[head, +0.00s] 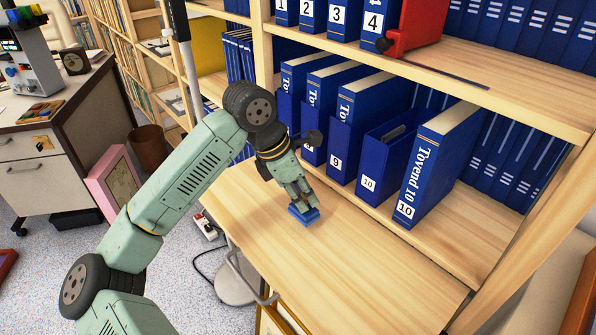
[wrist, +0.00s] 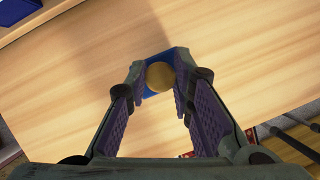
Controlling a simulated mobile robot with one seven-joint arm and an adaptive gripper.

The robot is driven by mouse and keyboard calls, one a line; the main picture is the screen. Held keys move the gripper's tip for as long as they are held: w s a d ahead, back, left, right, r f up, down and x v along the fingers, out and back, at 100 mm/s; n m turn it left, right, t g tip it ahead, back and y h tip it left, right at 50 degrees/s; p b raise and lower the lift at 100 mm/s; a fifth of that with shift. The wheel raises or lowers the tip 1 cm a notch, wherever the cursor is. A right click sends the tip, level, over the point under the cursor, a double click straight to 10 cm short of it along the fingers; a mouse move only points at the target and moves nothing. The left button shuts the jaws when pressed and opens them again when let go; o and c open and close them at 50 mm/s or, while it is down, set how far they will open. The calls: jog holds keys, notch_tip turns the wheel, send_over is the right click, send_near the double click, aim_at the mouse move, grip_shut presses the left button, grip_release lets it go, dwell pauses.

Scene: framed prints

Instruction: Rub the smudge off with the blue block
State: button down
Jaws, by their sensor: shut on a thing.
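The blue block (head: 303,216) is at the tip of my gripper (head: 299,203), over the pull-out wooden surface (head: 350,265) in the head view. In the wrist view the blue block (wrist: 179,56) carries a round yellowish knob (wrist: 160,76). The fingers of my gripper (wrist: 161,82) are shut on this knob from both sides. The block is on or just above the wood; I cannot tell which. I see no clear smudge in either view; the gripper and block hide part of the wood.
Blue binders (head: 430,165) and numbered blue boxes (head: 384,165) stand on the shelf behind the wooden surface. A red object (head: 412,25) is on the shelf above. A desk (head: 45,150) and a pink frame (head: 112,183) are at the left. The wood right of the block is clear.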

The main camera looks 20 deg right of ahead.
jog(key=shift+r+p, duration=1)
jog(key=shift+r, duration=1.45)
jog(key=shift+w+a, duration=0.1)
